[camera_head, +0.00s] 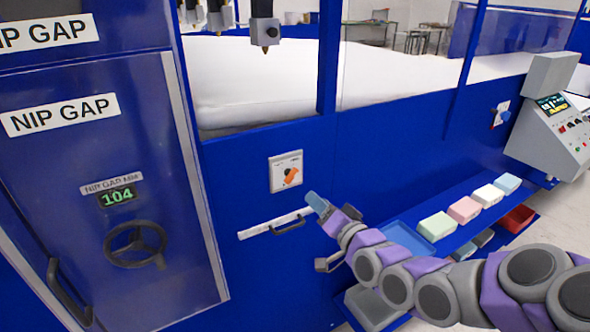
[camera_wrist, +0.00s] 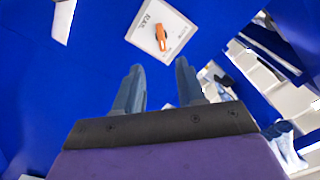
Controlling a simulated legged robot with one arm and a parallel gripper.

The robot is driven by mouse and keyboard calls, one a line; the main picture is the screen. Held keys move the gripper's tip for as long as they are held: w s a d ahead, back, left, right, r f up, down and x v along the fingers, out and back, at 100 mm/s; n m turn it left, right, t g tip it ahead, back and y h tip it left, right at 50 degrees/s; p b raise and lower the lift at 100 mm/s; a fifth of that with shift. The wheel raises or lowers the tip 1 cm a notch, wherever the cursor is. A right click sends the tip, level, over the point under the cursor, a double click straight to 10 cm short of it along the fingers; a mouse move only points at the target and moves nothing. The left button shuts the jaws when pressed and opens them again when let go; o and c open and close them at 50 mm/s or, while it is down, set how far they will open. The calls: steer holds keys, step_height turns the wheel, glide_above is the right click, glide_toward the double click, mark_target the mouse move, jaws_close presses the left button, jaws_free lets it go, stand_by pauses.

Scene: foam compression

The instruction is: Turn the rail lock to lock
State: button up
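The rail lock is an orange turn handle (camera_head: 291,176) on a white plate (camera_head: 277,160) fixed to the blue machine wall. The handle sits at a slant. In the wrist view the orange handle (camera_wrist: 160,38) and its white plate (camera_wrist: 149,26) are at the top, beyond the fingertips; the plate's lettering is too small to read surely. My gripper (camera_wrist: 158,72) is open and empty, its two fingers apart. In the head view my gripper (camera_head: 318,204) is below and right of the plate, apart from it.
A bar handle (camera_head: 289,226) is on the wall just below the plate. A handwheel (camera_head: 136,243) is on the left door. A blue shelf (camera_head: 452,238) with several foam blocks (camera_head: 464,209) juts out right. A control box (camera_head: 552,130) with buttons stands at far right.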

mark_target(293, 178)
steer(key=x, duration=1.2)
steer(key=shift+a, duration=0.2)
jaws_close()
